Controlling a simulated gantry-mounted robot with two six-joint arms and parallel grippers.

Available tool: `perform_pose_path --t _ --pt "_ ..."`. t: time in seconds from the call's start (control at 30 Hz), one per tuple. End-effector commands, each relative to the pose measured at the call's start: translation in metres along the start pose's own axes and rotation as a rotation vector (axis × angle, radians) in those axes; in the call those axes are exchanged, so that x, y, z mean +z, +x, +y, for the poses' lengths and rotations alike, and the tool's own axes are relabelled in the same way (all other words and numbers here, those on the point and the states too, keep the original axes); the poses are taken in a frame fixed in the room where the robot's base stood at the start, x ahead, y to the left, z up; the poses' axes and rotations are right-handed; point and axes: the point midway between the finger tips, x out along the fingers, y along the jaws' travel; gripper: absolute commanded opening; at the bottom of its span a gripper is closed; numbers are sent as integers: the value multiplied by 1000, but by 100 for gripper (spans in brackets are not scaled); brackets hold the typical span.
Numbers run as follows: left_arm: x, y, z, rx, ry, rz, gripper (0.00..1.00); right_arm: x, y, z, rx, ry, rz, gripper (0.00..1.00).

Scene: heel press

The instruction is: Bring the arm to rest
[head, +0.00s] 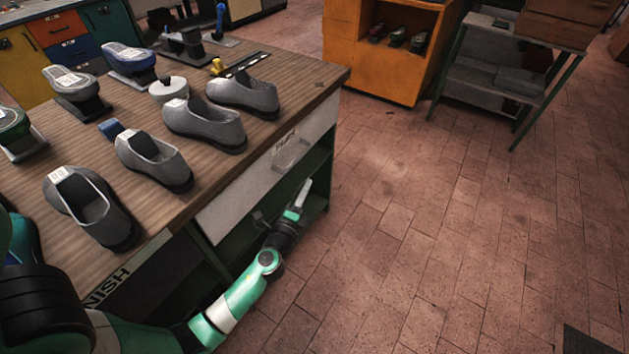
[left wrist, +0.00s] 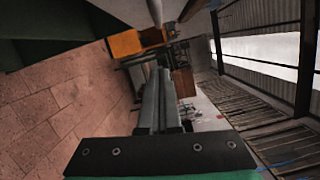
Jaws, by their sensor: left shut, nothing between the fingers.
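My left arm reaches in from the lower left of the head view, low beside the front of the workbench. Its left gripper (head: 302,193) is beside the bench front, below the height of the top, close to a pale drawer handle. In the left wrist view the left gripper's fingers (left wrist: 158,95) are together, with nothing between them. My right gripper is not in view.
The workbench top (head: 240,165) carries several grey shoes (head: 204,122) near its front edge. A white round tub (head: 168,88) stands behind them. An orange cabinet (head: 342,45) and a metal shelf rack (head: 500,75) stand farther back. The tiled floor (head: 420,220) at right is clear.

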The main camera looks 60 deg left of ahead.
Motion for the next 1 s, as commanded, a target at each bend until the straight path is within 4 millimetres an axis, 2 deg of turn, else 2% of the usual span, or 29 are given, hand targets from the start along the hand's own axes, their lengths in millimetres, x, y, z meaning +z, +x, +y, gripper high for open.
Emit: perform_pose_path --t 0.03,0.1,0.3,0.43,0.8,0.87,0.93,0.97,1.0 --pt "-1 -15 0 2 2 3 0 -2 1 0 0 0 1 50" --pt "-1 -32 0 2 1 4 0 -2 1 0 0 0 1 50" --pt "0 -64 -1 0 1 2 0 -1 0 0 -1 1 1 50" --pt "0 -70 -2 -2 0 0 0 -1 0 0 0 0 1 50" --pt "0 -70 -4 -2 0 2 0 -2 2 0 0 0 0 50" --pt "-3 -69 -14 -8 -2 12 0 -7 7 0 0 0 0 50" --pt "-10 -61 -37 -38 -17 23 0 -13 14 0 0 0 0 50" --pt "-15 -56 -52 -59 -28 29 0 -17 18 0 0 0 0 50" --pt "-22 -48 -76 -93 -46 37 0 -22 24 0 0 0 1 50"
